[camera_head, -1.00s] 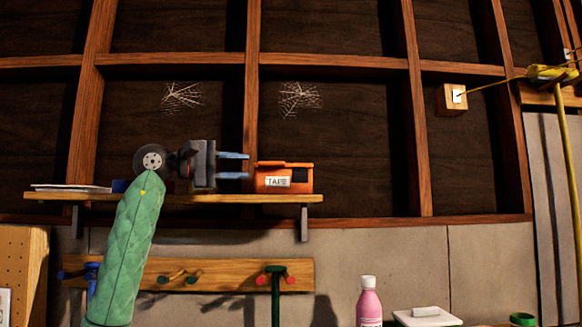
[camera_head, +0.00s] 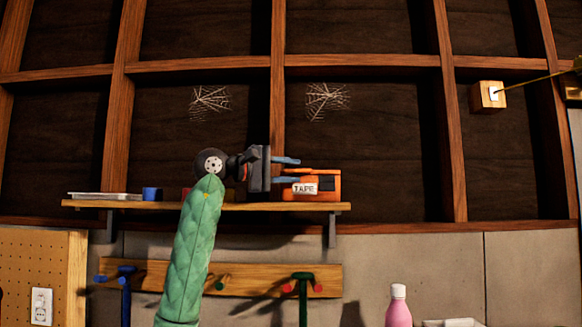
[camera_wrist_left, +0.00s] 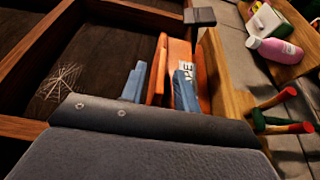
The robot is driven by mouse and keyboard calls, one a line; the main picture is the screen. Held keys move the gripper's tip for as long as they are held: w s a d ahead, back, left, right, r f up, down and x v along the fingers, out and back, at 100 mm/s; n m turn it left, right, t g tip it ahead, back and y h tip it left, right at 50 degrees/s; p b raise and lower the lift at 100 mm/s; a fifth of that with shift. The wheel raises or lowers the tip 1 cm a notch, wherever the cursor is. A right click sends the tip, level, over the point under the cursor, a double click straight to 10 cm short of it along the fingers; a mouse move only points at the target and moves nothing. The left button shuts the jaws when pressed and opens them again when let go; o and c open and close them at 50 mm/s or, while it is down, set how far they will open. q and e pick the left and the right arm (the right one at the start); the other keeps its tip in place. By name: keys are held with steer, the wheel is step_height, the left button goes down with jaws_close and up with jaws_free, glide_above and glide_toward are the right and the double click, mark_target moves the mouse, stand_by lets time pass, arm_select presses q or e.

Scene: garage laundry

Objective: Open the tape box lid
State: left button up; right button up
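The orange tape box (camera_head: 328,188), with a white TAPE label, sits at the right end of the wall shelf. It also shows in the wrist view (camera_wrist_left: 202,75). My left gripper (camera_head: 298,171) is open, its two blue fingers one above the other, pointing right at the box's left end. In the head view the lower finger overlaps the box's left part. In the wrist view the fingers (camera_wrist_left: 160,88) straddle a thin orange edge at the box's lid side. I cannot tell whether they touch it or whether the lid is raised. My right gripper is not in view.
The wooden shelf (camera_head: 120,204) also holds a white tray (camera_head: 100,196) and a blue cup (camera_head: 152,194). Below hangs a peg rail (camera_head: 255,282) with tools. A pink bottle (camera_head: 398,310) stands lower right.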

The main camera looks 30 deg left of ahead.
arm_select(q)
steer(key=shift+w+d, duration=0.3)
steer(key=shift+w, duration=0.1)
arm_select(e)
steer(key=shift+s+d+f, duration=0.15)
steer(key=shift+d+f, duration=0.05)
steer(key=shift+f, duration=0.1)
arm_select(q)
steer(key=shift+s, duration=0.1)
steer(key=shift+a, duration=0.1)
jaws_close()
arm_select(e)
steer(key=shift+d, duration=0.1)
